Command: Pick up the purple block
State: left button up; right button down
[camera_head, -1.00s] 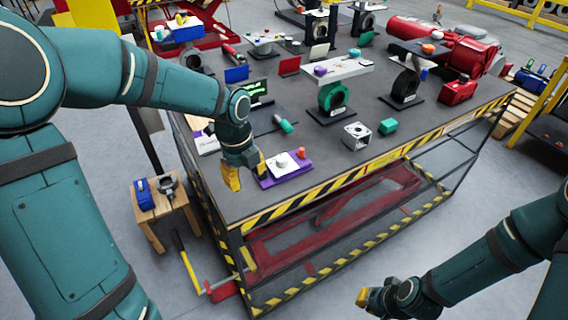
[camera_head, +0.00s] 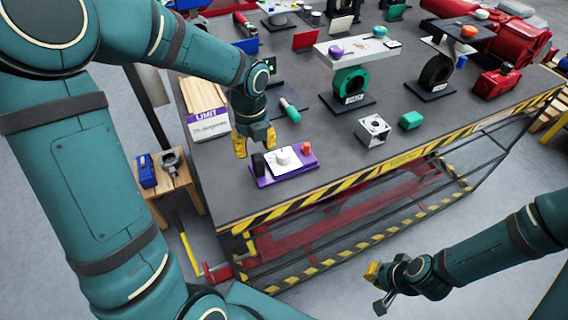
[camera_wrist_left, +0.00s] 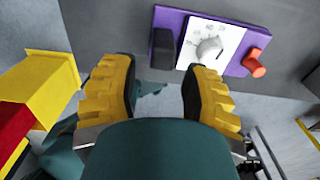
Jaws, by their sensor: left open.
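A flat purple block (camera_head: 270,182) lies near the table's front left edge, bearing a white dial plate (camera_head: 284,158), a black piece and an orange knob (camera_head: 306,147). In the left wrist view the purple block (camera_wrist_left: 168,20) is at the top, beyond the fingertips. My left gripper (camera_head: 255,142) is open and empty, just behind and left of the block; its yellow fingers (camera_wrist_left: 160,88) are spread apart. I cannot tell its height above the table. A small round purple thing (camera_head: 336,50) sits on a white plate farther back. My right gripper (camera_head: 374,285) hangs low before the table, its jaws unclear.
A box marked LIMIT (camera_head: 207,124) stands at the table's left edge. A wooden stool (camera_head: 181,190) stands left of the table.

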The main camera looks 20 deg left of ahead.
aim_at(257, 156)
pick_arm(q)
jog(key=shift+d+f+b, duration=0.2)
jog(key=shift+f+b, duration=0.6)
jog(key=shift+f, duration=2.35)
grip_shut()
